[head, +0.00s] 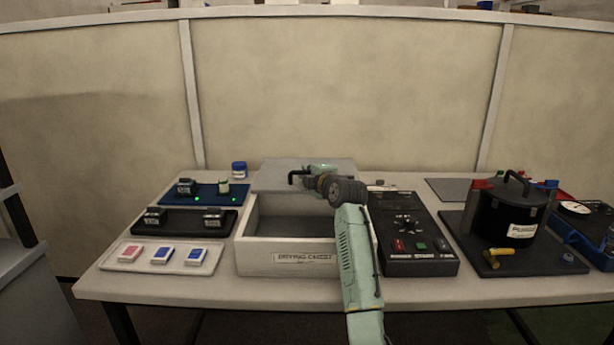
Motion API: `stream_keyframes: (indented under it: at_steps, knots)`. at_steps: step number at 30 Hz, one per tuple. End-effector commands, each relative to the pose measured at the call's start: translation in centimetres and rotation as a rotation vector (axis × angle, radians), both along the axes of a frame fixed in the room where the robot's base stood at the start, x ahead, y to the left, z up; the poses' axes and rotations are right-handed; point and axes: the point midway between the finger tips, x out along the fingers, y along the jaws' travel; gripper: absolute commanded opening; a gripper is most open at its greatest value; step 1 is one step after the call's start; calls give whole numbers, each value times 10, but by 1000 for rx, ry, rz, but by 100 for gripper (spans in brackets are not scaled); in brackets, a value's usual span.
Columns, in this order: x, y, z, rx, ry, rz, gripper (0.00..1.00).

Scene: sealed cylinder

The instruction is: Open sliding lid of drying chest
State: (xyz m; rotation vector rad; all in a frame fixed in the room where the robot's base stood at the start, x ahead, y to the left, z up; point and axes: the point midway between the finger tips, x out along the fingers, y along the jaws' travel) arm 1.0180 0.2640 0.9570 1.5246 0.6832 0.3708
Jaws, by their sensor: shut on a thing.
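The drying chest (305,260) is a white box with a "DRYING CHEST" label on its front, in the middle of the table. Its grey sliding lid (275,182) lies toward the back, and the front part of the chest is open, showing a dark grey interior. A black handle (294,178) stands up from the lid. My gripper (308,180) is at this handle, shut on it. The fingertips are small and partly hidden by my wrist. My green arm crosses the chest's right side and hides part of its front and right wall.
Left of the chest are a white tray (113,264) with small packets, a black tray (186,231) and a blue mat (210,201) with small items. A black control panel (415,266) stands close on the right, then a black lidded pot (500,215) on a dark mat. A partition wall rises behind.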

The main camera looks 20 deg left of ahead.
Motion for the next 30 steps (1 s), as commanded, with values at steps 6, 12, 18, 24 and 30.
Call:
stream_keyframes:
  at_steps: [6,12,18,24,30]
  knots:
    - [0,-1,1,3,0,-1,15]
    - [0,0,0,1,0,0,20]
    - [-1,-1,0,1,1,0,20]
    - [-17,-15,4,1,-2,-1,20]
    - [-49,-42,12,1,-2,-2,20]
